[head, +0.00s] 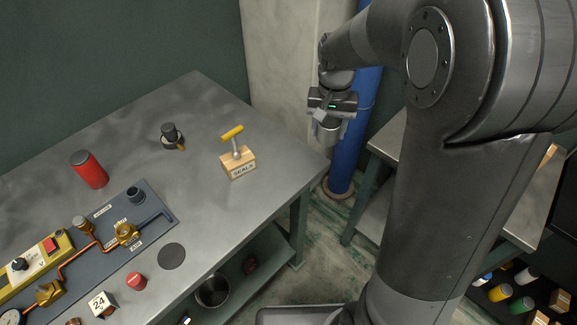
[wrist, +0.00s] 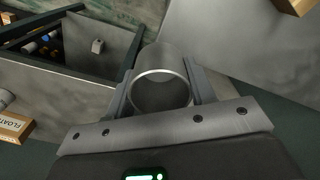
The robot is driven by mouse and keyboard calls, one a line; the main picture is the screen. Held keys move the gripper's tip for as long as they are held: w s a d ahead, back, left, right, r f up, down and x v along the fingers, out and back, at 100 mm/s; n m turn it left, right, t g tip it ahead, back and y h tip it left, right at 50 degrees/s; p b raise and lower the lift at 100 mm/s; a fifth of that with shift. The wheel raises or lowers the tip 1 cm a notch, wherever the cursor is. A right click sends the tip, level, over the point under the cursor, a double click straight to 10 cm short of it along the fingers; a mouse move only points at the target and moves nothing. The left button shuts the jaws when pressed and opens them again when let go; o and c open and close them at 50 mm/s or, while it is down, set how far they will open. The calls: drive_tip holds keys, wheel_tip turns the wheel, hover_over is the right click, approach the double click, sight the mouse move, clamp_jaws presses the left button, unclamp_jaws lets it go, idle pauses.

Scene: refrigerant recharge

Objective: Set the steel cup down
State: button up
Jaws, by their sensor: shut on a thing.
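The steel cup (head: 327,131) is held in the air beyond the right edge of the grey metal table (head: 240,118). My gripper (head: 331,113) is shut on it. In the wrist view the cup (wrist: 163,59) sits between the two fingers of my gripper (wrist: 163,80), one on each side. Its round rim faces the camera and the inside looks empty. Nothing is seen touching the cup from below.
The table holds a red cylinder (head: 89,169), a dark-capped fitting (head: 172,136), a SEALS block (head: 238,164) with a yellow-handled tool, a dark round disc (head: 171,257) and a valve panel (head: 155,212). A blue pipe (head: 346,155) stands behind. Bare tabletop lies around the SEALS block.

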sight(333, 138)
drive_tip(key=shift+s+d+f, duration=0.1)
drive_tip(key=shift+s+d, duration=0.2)
drive_tip(key=shift+s, duration=0.35)
drive_tip(key=shift+s+d+f, duration=0.1)
drive_tip(key=shift+s+d, duration=0.15)
drive_tip(key=shift+s, duration=0.35)
drive_tip(key=shift+s+a+f, duration=0.15)
drive_tip(key=shift+f, duration=0.05)
drive_tip(key=w+a+f, duration=0.1)
drive_tip(key=a+f, duration=0.1)
drive_tip(key=a, duration=0.1)
drive_tip(key=w+a+f, duration=0.1)
drive_tip(key=a+f, duration=0.1)
drive_tip(key=a, duration=0.2)
drive_tip(key=w+a+f, duration=0.1)
drive_tip(key=a+f, duration=0.1)
drive_tip(key=a, duration=0.1)
drive_tip(key=shift+a+f, duration=0.35)
drive_tip(key=shift+f, duration=2)
drive_tip(key=shift+f, duration=0.1)
drive_tip(key=o, duration=1)
